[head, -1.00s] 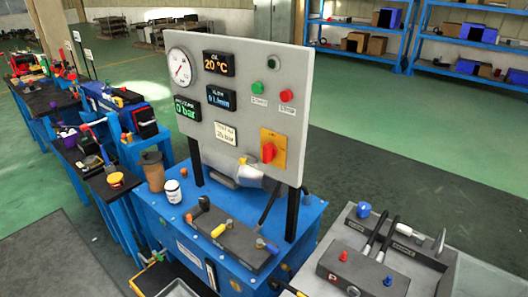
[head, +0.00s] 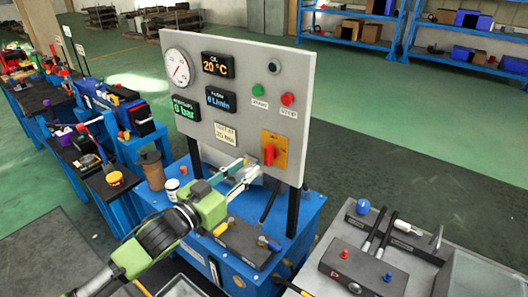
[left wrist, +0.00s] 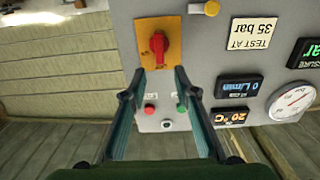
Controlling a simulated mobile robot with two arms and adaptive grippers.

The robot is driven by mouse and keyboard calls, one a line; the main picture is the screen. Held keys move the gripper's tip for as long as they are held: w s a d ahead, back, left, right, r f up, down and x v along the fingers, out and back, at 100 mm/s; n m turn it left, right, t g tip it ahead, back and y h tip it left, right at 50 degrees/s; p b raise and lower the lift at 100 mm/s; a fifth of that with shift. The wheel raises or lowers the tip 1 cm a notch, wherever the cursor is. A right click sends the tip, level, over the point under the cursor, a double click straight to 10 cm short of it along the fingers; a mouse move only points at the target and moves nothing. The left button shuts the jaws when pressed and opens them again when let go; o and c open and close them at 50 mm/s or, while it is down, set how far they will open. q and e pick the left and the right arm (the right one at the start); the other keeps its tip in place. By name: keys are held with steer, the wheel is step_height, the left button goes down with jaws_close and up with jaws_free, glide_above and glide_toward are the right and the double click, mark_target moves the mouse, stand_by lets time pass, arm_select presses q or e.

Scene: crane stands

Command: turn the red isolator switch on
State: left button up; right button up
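The red isolator switch (head: 269,154) is a red knob on a yellow-orange plate (head: 281,150), low on the right of the grey panel (head: 248,70). In the head view the knob's handle points up and down. In the left wrist view, which is upside down, the red knob (left wrist: 159,47) shows just beyond my fingertips, roughly midway between them. My left gripper (head: 242,173) is open and empty, a little left of the switch in the head view. Its two fingers (left wrist: 161,71) are spread apart and do not visibly touch the knob. My right gripper is not in view.
The panel carries a gauge (head: 177,68), displays and green and red buttons (head: 288,99). A grey bench with levers (head: 375,245) is at the right.

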mark_target(266, 153)
arm_select(q)
steer(key=p+x, duration=0.1)
steer(key=x, duration=0.8)
jaws_close()
